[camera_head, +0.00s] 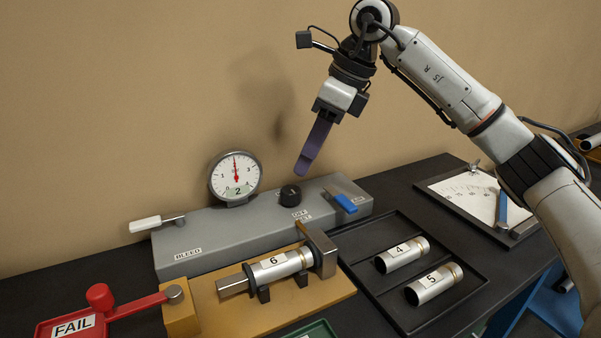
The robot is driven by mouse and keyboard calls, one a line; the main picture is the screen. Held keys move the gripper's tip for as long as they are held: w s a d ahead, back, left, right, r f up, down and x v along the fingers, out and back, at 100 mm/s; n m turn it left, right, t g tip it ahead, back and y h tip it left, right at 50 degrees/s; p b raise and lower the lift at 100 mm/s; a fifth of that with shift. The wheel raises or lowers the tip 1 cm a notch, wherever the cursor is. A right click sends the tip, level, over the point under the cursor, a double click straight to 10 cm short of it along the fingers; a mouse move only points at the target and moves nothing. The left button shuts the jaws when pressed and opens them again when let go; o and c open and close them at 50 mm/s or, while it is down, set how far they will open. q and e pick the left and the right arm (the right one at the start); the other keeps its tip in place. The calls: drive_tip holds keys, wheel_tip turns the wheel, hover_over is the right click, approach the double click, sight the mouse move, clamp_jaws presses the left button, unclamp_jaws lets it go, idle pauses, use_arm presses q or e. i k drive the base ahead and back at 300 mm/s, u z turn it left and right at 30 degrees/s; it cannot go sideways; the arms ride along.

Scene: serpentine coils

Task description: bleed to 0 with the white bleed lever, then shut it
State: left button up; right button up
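The white bleed lever (146,224) sticks out to the left from its pivot on the left end of the grey panel (225,236), above the BLEED label (188,254). The round gauge (235,178) stands on the panel; its red needle points almost straight up, well away from the low end of the scale. My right gripper (303,170), with purple fingers, hangs above the panel, right of the gauge and far from the lever. The fingers overlap in this view, so their gap cannot be seen. It touches nothing visible. My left gripper is out of view.
A black knob (290,195) and blue lever (346,203) sit on the panel. Tube 6 (280,266) lies in the fixture on a wooden base. Tubes 4 (402,255) and 5 (434,284) lie in a black tray (389,307). A red FAIL tray (72,327) is front left.

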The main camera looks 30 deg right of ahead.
sight(141, 224)
drive_tip(key=k, duration=1.5)
